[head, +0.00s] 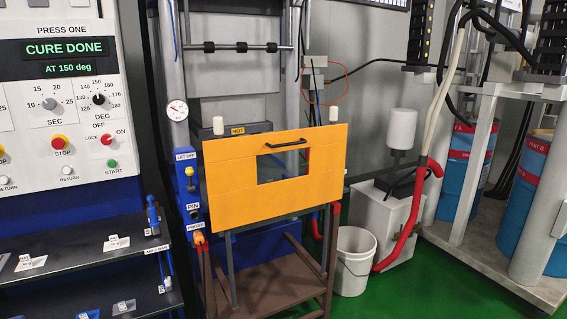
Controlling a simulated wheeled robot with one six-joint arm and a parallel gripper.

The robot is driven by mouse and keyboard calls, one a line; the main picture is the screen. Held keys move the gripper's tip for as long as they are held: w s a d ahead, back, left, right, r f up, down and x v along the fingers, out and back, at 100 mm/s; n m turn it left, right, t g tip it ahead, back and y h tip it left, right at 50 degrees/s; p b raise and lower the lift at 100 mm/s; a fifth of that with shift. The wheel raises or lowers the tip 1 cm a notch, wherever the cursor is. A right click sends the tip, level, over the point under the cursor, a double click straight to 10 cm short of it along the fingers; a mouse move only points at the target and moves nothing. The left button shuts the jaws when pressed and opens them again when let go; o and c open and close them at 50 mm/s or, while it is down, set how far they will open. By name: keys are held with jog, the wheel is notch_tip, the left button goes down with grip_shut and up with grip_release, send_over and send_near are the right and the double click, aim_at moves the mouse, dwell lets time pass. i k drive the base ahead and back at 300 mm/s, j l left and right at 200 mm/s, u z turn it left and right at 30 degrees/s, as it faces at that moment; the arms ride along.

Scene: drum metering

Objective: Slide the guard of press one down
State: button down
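The guard of press one is an orange panel (226,185) in the middle of the head view, with a rectangular window and a black bar handle (286,144) near its top edge. Its lower edge hangs above a brown stand (275,285). Two cream caps show at its top corners. Above its left part is a yellow HOT label (237,130) on a dark plate. The press one panel (62,110) at the left reads CURE DONE and AT 150 deg. My gripper is not in view.
A blue LET OFF and PIN box (190,200) stands close left of the guard, with a gauge (177,110) above. A white bucket (354,262) and red hose stand at right. Shelves (80,260) with small labelled items are at lower left. Green floor shows at right.

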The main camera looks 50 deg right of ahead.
aim_at(235, 198)
jog(key=z, duration=1.35)
